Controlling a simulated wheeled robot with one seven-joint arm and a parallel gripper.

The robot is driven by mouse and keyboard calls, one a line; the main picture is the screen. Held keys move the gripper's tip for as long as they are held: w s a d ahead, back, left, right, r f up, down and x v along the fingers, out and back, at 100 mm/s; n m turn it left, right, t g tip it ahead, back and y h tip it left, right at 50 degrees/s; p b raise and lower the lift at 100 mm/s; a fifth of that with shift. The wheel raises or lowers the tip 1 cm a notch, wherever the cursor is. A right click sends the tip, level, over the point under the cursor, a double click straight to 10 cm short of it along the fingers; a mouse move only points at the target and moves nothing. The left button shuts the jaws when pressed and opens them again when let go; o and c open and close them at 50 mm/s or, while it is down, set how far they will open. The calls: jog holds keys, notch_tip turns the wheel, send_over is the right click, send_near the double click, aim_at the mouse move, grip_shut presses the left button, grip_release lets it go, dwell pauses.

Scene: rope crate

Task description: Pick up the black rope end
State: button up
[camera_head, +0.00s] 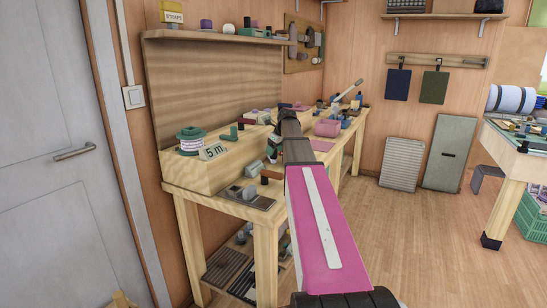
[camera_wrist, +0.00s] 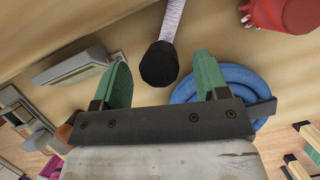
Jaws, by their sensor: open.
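The black rope end (camera_wrist: 159,64) is a dark, rounded cap on a white rope (camera_wrist: 172,20) that runs up out of the wrist view. My gripper (camera_wrist: 162,79) is open, with one green finger on each side of the cap's lower part as pictured. The cap appears just beyond or level with the fingertips; its exact depth is hard to tell. I see a gap on both sides and no contact. In the head view my arm reaches over the wooden workbench (camera_head: 228,185), and I cannot make out the rope end there.
A blue coil (camera_wrist: 240,75) lies behind the right finger, and a red object (camera_wrist: 285,14) is at upper right. A grey metal piece (camera_wrist: 75,66) is left of the left finger. The bench also holds a green-and-white spool (camera_head: 190,141) and a "5 m" sign (camera_head: 212,152).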

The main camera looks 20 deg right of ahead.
jog(key=shift+x, duration=1.1)
jog(key=c, duration=1.2)
